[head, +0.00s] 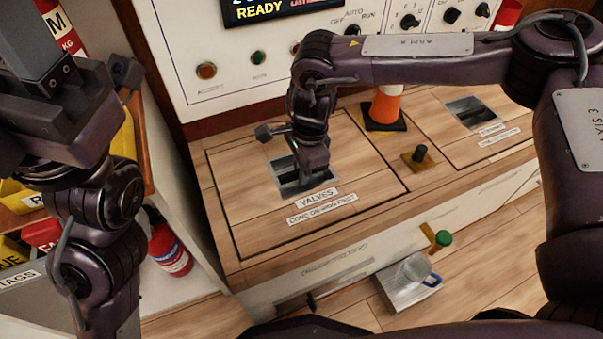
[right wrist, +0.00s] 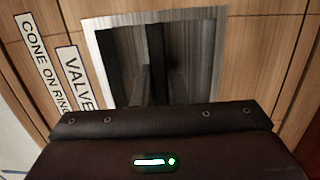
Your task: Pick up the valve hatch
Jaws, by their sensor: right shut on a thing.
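The valve hatch (head: 360,165) is a wooden panel outlined by a dark seam in the bench top, with labels "VALVES" and "CONE ON RING FIRST". It looks level with the bench. Its metal-lined recess (head: 286,183) holds a dark grip bar, and the recess also shows in the right wrist view (right wrist: 205,60). My right gripper (head: 308,170) points down into the recess with its fingers shut on the bar; the fingertips are partly hidden in shadow. My left gripper (head: 50,60) is raised at the upper left, away from the hatch; its finger opening is unclear.
An orange and white cone (head: 386,105) stands on a black base behind the hatch, near a dark knob (head: 420,155) on a brass plate. A second hatch recess (head: 470,112) lies right. A control panel rises behind.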

